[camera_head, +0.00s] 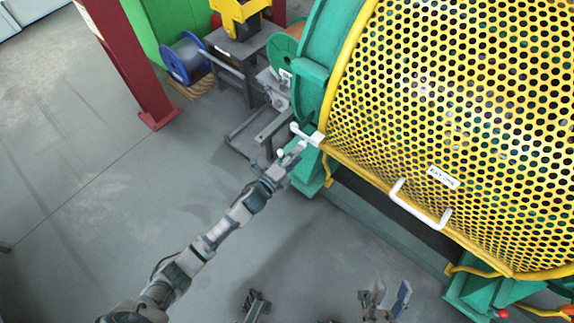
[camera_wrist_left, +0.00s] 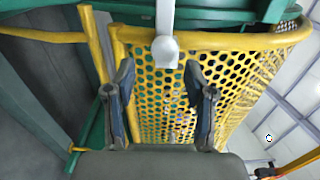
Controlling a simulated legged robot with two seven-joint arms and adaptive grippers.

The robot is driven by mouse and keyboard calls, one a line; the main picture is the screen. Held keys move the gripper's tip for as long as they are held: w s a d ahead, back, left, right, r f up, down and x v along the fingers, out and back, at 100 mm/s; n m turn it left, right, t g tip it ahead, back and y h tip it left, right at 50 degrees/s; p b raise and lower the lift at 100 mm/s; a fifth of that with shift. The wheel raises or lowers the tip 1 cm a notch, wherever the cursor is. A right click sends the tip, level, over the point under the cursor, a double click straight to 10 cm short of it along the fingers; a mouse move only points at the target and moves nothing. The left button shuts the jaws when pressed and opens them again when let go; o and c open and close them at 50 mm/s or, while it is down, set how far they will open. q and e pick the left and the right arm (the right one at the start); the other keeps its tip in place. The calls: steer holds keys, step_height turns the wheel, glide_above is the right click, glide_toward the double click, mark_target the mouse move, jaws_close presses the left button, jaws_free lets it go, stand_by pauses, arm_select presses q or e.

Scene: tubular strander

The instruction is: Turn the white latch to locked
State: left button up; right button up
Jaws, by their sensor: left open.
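The white latch (camera_head: 306,134) sits at the lower left corner of the yellow perforated guard, by the green frame. My left gripper (camera_head: 291,156) is just below it in the head view. In the left wrist view, the latch (camera_wrist_left: 165,45) appears as a white bar with a blocky end, in front of the guard's yellow edge. The left gripper's two fingers (camera_wrist_left: 160,85) are spread apart, with nothing between them. The latch end is beyond the fingertips, roughly centred on the gap. My right gripper (camera_head: 385,298) is at the bottom edge of the head view, its fingers apart and empty.
The yellow guard (camera_head: 450,90) fills the upper right and carries a white handle (camera_head: 420,206) and a label (camera_head: 443,177). A grey stand (camera_head: 248,52), a blue spool (camera_head: 187,58) and a red post (camera_head: 128,62) stand behind. The floor at left is clear.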

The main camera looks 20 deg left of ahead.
arm_select(q)
steer(key=v, duration=0.7)
steer(key=shift+s+d, duration=0.15)
steer(key=shift+d, duration=0.05)
